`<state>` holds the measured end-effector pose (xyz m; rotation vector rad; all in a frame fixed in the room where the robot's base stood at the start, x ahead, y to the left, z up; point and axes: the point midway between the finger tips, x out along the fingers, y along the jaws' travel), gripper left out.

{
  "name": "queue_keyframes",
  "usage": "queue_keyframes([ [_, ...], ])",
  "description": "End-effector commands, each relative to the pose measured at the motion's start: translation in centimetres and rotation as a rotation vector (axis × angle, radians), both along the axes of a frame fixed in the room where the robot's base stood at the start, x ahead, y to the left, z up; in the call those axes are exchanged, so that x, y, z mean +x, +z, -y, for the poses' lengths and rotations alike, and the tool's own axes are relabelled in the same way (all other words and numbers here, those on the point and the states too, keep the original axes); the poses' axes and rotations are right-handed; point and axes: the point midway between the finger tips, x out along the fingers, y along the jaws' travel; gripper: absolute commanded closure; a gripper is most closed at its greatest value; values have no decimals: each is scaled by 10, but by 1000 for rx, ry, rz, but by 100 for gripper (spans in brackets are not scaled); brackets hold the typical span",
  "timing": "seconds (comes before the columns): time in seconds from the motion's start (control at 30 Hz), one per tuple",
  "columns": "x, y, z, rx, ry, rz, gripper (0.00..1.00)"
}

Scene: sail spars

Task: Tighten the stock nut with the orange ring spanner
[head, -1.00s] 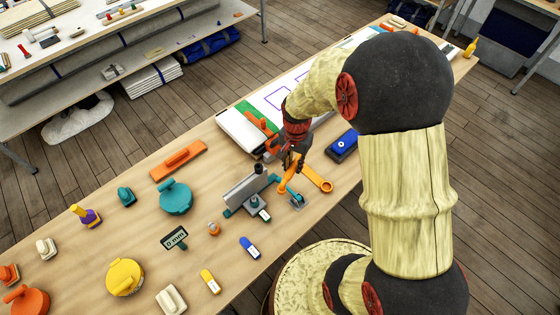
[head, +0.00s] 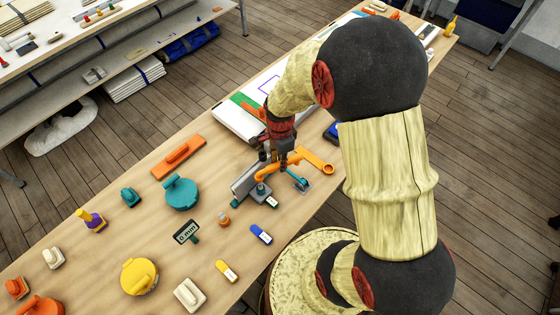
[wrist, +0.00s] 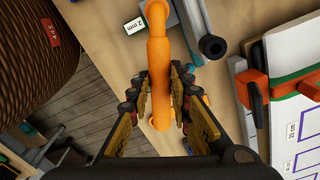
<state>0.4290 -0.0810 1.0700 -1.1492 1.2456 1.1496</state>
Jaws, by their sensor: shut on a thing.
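My gripper (head: 283,160) is shut on the orange ring spanner (head: 275,168). In the wrist view the spanner's orange shaft (wrist: 158,60) runs up between the fingers and leaves the top edge. In the head view its far end is at the post of the grey and teal stock fixture (head: 245,184). The stock nut is not clearly visible; the spanner end covers that spot, and I cannot tell whether the ring is seated. A "2 mm" label (wrist: 135,24) lies beside the spanner in the wrist view.
Another orange piece with a ring end (head: 327,168) lies right of the gripper, near a small teal holder (head: 298,182). A white board (head: 240,122) lies behind.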

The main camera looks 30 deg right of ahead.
Motion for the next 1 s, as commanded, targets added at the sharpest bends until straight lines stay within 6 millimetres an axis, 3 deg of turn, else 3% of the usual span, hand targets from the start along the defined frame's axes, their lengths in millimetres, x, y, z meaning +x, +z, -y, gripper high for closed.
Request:
queue_keyframes([
  [0.23,0,-8,0,0,1,1,100],
  [0.63,0,-51,0,0,1,0,100],
  [1.0,0,-44,0,0,2,1,100],
])
